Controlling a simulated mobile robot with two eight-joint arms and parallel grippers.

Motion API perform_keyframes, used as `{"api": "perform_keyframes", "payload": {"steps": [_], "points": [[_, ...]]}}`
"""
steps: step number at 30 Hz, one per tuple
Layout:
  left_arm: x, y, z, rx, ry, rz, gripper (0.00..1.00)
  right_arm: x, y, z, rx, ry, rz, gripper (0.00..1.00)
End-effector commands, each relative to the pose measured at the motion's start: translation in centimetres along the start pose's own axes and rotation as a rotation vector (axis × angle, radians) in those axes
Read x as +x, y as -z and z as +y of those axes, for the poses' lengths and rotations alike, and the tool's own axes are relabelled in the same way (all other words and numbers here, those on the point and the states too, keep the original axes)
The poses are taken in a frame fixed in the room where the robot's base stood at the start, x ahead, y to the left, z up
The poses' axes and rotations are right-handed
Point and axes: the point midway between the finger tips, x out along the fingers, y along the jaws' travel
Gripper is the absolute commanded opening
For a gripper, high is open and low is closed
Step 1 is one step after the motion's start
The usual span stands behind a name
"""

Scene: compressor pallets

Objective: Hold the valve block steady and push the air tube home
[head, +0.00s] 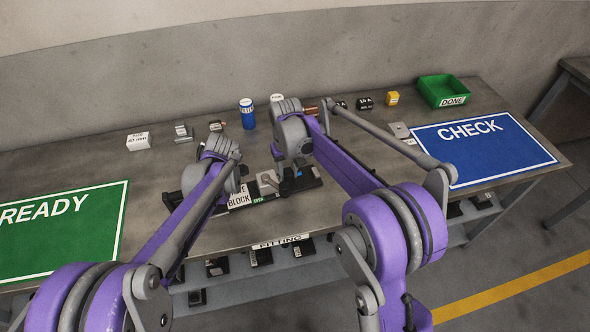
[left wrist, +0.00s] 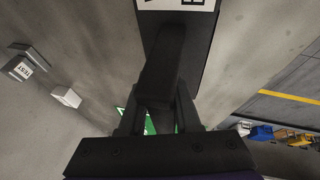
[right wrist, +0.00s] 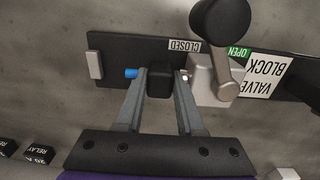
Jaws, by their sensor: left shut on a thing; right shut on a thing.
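The valve block (right wrist: 209,85) is a silver body on a dark base plate (right wrist: 115,46), with a black-knobbed lever (right wrist: 220,25) and CLOSED and OPEN tags. Its VALVE BLOCK label (head: 239,197) shows in the head view. My left gripper (left wrist: 158,102) is shut on a black bar at the label end of the plate. My right gripper (right wrist: 161,78) is shut on a black piece that seems to be the air tube's grip. The blue tube (right wrist: 131,73) shows outside one finger, and a pale tip shows near the silver body. Whether the tip is seated I cannot tell.
A green READY mat (head: 60,232) lies at left and a blue CHECK mat (head: 484,146) at right. A green DONE bin (head: 443,91), a blue can (head: 247,114) and small boxes stand along the back. A shelf with dark parts runs below the front edge.

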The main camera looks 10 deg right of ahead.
Motion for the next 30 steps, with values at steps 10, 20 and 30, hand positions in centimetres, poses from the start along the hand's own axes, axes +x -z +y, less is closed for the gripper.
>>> {"api": "perform_keyframes", "payload": {"steps": [10,20,30], "points": [[0.0,-0.4,-0.1,0.002,0.0,-0.007,0.0,0.0,0.0,-0.6,-0.004,0.01,0.001,0.68],[0.0,-0.4,-0.1,0.002,0.0,-0.008,0.0,0.1,0.0,-0.6,-0.004,0.01,0.001,0.68],[0.0,-0.4,-0.1,0.002,0.0,-0.008,0.0,0.1,0.0,2.4,0.0,0.007,0.001,0.68]]}}
